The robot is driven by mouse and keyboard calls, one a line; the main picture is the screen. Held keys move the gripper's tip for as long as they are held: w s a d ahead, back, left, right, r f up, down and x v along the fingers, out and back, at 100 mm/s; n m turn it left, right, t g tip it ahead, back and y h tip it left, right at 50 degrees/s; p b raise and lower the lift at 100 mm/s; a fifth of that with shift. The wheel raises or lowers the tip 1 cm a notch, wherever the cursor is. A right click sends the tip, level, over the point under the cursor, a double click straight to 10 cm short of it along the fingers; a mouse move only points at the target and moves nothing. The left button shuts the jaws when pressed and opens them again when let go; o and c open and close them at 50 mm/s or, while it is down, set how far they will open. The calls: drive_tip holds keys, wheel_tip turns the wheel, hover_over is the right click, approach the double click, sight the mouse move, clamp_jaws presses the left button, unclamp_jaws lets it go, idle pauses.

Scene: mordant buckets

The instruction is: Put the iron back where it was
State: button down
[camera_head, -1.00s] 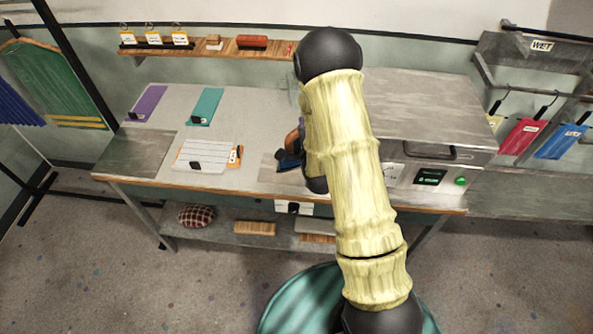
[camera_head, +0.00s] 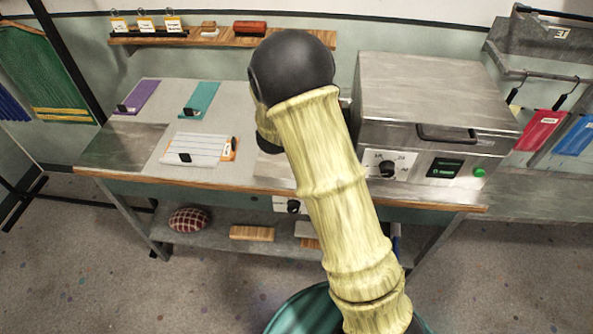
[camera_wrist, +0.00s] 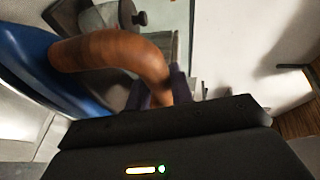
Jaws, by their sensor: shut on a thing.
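The iron has a blue body (camera_wrist: 60,75) and a curved brown handle (camera_wrist: 115,50) in the wrist view. My gripper (camera_wrist: 160,92) is shut on the handle, with dark fingers on either side of its lower end. The lower part of the iron runs out of the picture on the left. In the head view my arm hides the iron and my gripper. A bare metal plate (camera_head: 272,172) on the bench shows partly beside my arm; the rest of it is covered.
The workbench (camera_head: 240,110) holds a purple strip (camera_head: 138,96), a teal strip (camera_head: 201,99), a striped white board (camera_head: 196,148) and a large metal press (camera_head: 430,90) at right. A wall shelf (camera_head: 285,40) runs behind. A checked cushion (camera_head: 188,220) lies on the lower shelf.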

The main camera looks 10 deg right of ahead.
drive_tip(key=a+f+m+g+h+b, duration=0.1)
drive_tip(key=a+f+b, duration=0.1)
drive_tip(key=b, duration=0.1)
drive_tip(key=shift+m+h, duration=0.3)
drive_tip(key=shift+a+f+g+h+b, duration=0.15)
drive_tip(key=shift+a+g+h+b, duration=0.15)
drive_tip(key=shift+a+g+b, duration=0.25)
drive_tip(key=shift+d, duration=0.15)
drive_tip(key=shift+s, duration=0.1)
drive_tip(key=shift+f+p, duration=0.45)
drive_tip(key=shift+f, duration=2.4)
drive_tip(key=shift+f, duration=0.1)
drive_tip(key=shift+f+p, duration=0.4)
drive_tip(key=shift+f, duration=1.6)
drive_tip(key=shift+f, duration=0.15)
drive_tip(key=c, duration=1.2)
unclamp_jaws()
drive_tip(key=shift+c, duration=0.2)
